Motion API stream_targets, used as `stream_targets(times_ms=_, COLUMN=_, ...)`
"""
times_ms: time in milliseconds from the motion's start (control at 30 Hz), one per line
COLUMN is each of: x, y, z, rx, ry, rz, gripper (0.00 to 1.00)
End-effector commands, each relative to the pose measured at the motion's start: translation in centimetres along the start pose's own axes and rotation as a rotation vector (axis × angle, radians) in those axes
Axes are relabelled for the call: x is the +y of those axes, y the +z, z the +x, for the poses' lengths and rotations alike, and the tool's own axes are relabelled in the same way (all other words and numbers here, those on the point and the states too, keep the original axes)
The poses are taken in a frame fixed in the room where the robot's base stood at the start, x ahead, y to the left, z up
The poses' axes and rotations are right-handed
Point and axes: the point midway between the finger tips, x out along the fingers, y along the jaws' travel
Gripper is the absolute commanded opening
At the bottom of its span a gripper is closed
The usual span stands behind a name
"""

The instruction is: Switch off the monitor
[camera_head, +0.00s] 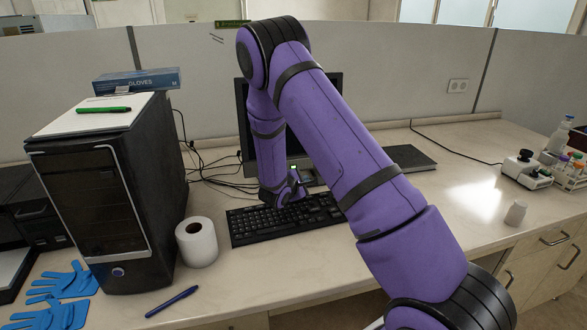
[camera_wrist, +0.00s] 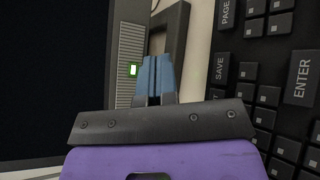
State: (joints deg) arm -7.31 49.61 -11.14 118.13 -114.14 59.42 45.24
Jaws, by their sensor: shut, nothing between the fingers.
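The monitor (camera_head: 243,108) stands at the back of the desk, and my purple arm hides most of its screen in the head view. In the wrist view its dark screen (camera_wrist: 50,75) fills the left side, with a grey ribbed bezel strip beside it. A small lit green button or light (camera_wrist: 133,70) is on that strip. My gripper (camera_wrist: 155,66) is shut and empty, its blue fingertips just beside the bezel and a little to the right of the green light. Whether they touch the monitor I cannot tell. In the head view the fingertips are hard to make out near the monitor's lower edge.
A black keyboard (camera_head: 262,224) lies in front of the monitor, close under my wrist. A black computer tower (camera_head: 120,190) and a paper roll (camera_head: 197,242) stand to the left. A closed dark laptop-like slab (camera_head: 410,158) lies right of the monitor. Cables run behind.

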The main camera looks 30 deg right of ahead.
Motion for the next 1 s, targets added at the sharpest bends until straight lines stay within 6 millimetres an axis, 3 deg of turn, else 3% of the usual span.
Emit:
stream_targets(times_ms=367, x=0.3, y=-0.2, z=0.3, rx=-0.001, ry=0.0, rz=0.001, gripper=0.0)
stream_targets(times_ms=1000, x=3.8, y=-3.8, z=5.3, rx=-0.001, ry=-0.001, rz=0.001, gripper=0.0)
